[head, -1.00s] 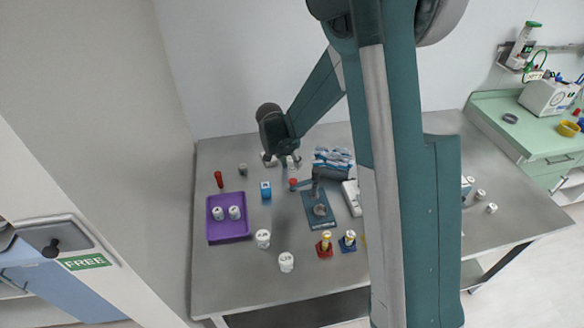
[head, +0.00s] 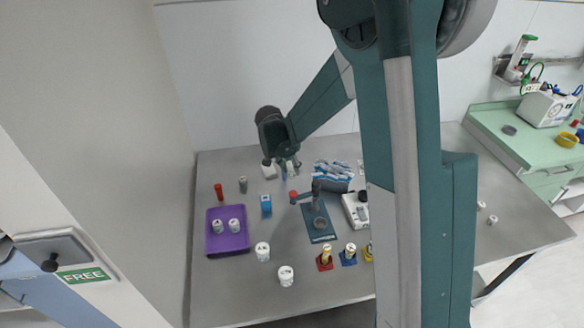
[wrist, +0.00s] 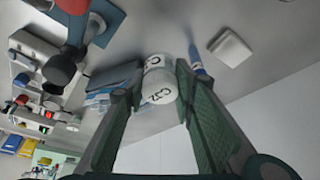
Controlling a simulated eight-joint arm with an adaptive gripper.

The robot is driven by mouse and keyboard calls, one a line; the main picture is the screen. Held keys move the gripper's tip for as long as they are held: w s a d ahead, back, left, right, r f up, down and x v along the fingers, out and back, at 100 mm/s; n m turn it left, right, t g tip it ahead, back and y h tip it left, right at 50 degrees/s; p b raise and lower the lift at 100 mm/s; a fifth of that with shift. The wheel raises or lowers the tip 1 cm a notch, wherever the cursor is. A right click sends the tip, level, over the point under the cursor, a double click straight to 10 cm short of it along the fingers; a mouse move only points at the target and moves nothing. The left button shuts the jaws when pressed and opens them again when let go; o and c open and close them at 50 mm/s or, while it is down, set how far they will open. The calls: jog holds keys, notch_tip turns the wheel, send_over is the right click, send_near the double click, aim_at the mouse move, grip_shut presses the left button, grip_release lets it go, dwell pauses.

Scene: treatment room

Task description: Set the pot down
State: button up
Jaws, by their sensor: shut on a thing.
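In the wrist view, my gripper (wrist: 155,82) is shut on a small white pot (wrist: 158,88) with dark lettering on it. One finger is on each side of the pot. In the head view, my gripper (head: 282,161) is low over the back of the grey table (head: 225,285). There the pot is small and partly hidden by the fingers. I cannot tell whether its base touches the table.
A white block (wrist: 231,47) and a blue-and-white item (wrist: 195,61) lie close by. A purple tray (head: 229,249) holds two white pots. A stand on a blue plate (head: 320,232) and a blue-and-white pack (head: 333,178) are to the right. The front left table is clear.

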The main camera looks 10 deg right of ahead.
jog(key=shift+r, duration=0.1)
jog(key=shift+r, duration=2.65)
jog(key=w+d, duration=0.4)
jog(key=w, duration=1)
jog(key=shift+n, duration=0.4)
jog(key=shift+f, duration=2.6)
jog(key=shift+f+b, duration=0.4)
jog(key=shift+f, duration=2.7)
jog(key=shift+f, duration=0.1)
jog(key=shift+f, duration=1.8)
